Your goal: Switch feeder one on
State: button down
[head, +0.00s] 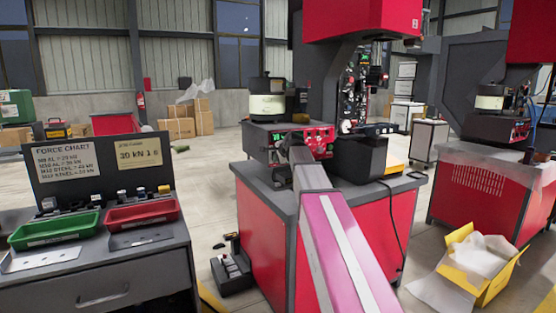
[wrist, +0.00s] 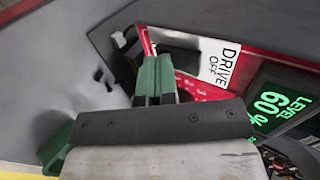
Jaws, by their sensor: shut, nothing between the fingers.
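Feeder one's control box has a red front (head: 320,140) and stands on the middle red machine in the head view. A cream and dark bowl unit (head: 266,106) sits above it. My gripper (wrist: 156,62) has green fingers, pressed together and empty, in front of the red panel (wrist: 205,92) in the wrist view. A dark block (wrist: 180,61) is just right of the fingertips; I cannot tell if they touch it. Beside it a white label (wrist: 220,62) reads "DRIVE OFF". A display (wrist: 275,108) reads "LEVEL 60%" in green. My arm hides part of the box in the head view.
A grey bench at left holds a green tray (head: 53,230), a red tray (head: 142,214) and a force chart board (head: 100,158). Another red machine (head: 478,195) stands at right, with a yellow box (head: 486,272) on the floor.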

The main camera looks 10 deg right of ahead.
jog(key=shift+w+r, duration=0.1)
jog(key=shift+w, duration=0.05)
jog(key=shift+r, duration=0.75)
jog(key=s+f+v, duration=0.1)
jog(key=v, duration=1.2)
jog(key=shift+s+d+f, duration=0.2)
jog(key=shift+s+d, duration=0.05)
jog(key=shift+s, duration=0.05)
